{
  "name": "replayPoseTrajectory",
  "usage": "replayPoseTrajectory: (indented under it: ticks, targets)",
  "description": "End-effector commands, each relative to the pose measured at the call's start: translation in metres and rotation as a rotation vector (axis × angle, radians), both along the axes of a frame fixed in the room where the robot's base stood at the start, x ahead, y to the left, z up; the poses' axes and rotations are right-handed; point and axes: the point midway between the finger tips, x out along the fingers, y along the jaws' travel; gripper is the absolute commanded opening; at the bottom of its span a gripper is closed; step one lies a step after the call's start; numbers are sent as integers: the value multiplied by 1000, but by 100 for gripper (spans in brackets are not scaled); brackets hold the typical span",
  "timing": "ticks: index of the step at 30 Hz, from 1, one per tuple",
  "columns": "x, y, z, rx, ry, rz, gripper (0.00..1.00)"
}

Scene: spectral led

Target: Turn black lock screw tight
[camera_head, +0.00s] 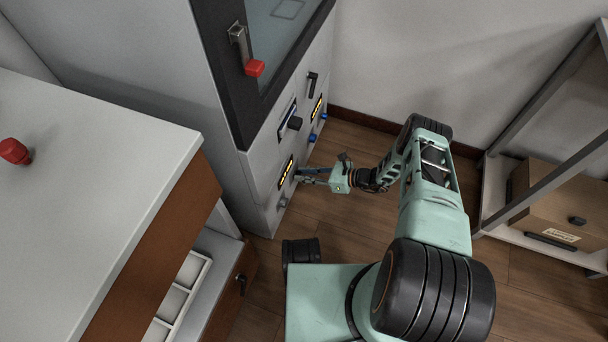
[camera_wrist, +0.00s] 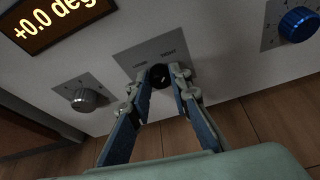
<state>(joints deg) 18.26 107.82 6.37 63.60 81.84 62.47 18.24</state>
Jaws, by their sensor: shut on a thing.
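The black lock screw (camera_wrist: 160,74) is a round black knob with a light mark on its face. It sits on a grey plate (camera_wrist: 141,60) on the cabinet front in the wrist view, with small, blurred lettering to either side of it. My gripper (camera_wrist: 161,80) has its two fingers on either side of the screw and is shut on it. In the head view my gripper (camera_head: 299,175) reaches to the lower cabinet front, and the screw is too small or hidden there to make out.
A grey knob (camera_wrist: 84,99) is left of the screw and a blue knob (camera_wrist: 298,24) is to the right. A lit display (camera_wrist: 52,22) reads "+0.0 deg". The cabinet (camera_head: 262,160) has a red-ended handle (camera_head: 254,68). A shelf with a cardboard box (camera_head: 556,205) stands at right.

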Motion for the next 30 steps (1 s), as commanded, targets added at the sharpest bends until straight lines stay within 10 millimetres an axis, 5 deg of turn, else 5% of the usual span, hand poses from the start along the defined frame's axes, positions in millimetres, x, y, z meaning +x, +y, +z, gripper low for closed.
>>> replayPoseTrajectory:
  ticks: [26,27,30]
  targets:
    - [2,-1,0,57,155,-4,0]
    - [2,-1,0,56,154,-3,20]
    - [2,-1,0,56,154,-3,31]
